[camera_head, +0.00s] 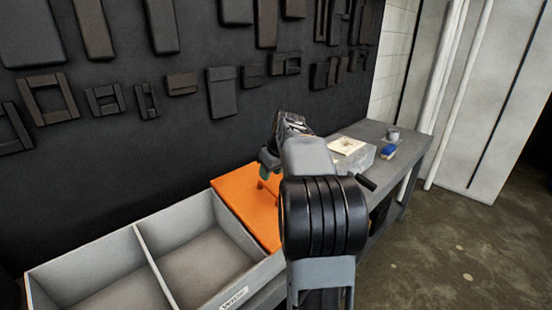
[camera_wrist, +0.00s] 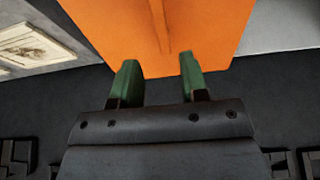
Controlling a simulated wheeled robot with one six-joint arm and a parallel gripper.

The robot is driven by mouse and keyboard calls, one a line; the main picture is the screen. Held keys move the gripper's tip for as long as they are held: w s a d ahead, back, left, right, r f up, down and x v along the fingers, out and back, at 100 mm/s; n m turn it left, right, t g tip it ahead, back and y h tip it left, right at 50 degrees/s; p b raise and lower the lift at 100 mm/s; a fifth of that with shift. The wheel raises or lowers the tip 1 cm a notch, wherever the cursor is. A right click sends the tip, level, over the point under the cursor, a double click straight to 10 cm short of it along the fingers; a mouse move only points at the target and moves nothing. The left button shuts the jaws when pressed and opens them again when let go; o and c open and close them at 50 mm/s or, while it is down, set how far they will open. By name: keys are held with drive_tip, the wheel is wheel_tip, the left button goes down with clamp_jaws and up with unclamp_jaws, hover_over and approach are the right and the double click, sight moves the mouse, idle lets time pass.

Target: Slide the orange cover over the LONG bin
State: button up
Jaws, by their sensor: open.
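The orange cover (camera_head: 242,203) lies flat at the right end of the grey bin (camera_head: 190,217), partly hidden behind my arm. In the wrist view the cover (camera_wrist: 110,22) has a thin raised orange ridge (camera_wrist: 160,28) along its middle. My gripper (camera_head: 268,165) is over the cover's far part. In the wrist view its two green fingertips (camera_wrist: 158,62) are apart, one on each side of the ridge's line, with nothing held. I cannot tell whether they touch the cover. Two open, empty bin compartments show left of the cover; what is under the cover is hidden.
Behind the bench is a dark wall (camera_head: 120,140) hung with dark parts. Right of the cover, a grey box with a pale picture on top (camera_head: 347,146), a blue item (camera_head: 388,152) and a small grey cup (camera_head: 393,136) stand on the bench. Open floor lies at right.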

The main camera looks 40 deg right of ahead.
drive_tip(key=v, duration=0.7)
drive_tip(key=shift+r, duration=0.35)
drive_tip(key=f+m, duration=0.1)
drive_tip(key=f, duration=0.1)
drive_tip(key=s+f+m, duration=0.1)
drive_tip(key=f, duration=0.1)
drive_tip(key=f+m, duration=0.2)
drive_tip(key=shift+s+a+g+h, duration=0.3)
drive_tip(key=shift+s+g, duration=0.1)
drive_tip(key=s+a+f+n, duration=0.1)
drive_tip(key=s+a+f, duration=0.2)
drive_tip(key=a, duration=0.5)
drive_tip(key=s+a+f+n, duration=0.1)
drive_tip(key=s+a+f, duration=0.2)
drive_tip(key=s+a, duration=0.3)
drive_tip(key=s+a+f, duration=0.3)
drive_tip(key=s+a, duration=0.2)
drive_tip(key=a, duration=0.4)
drive_tip(key=shift+s+a+f+n, duration=0.15)
drive_tip(key=shift+s+a+n, duration=0.1)
drive_tip(key=shift+a+n, duration=0.15)
drive_tip(key=shift+c, duration=0.2)
idle(0.7)
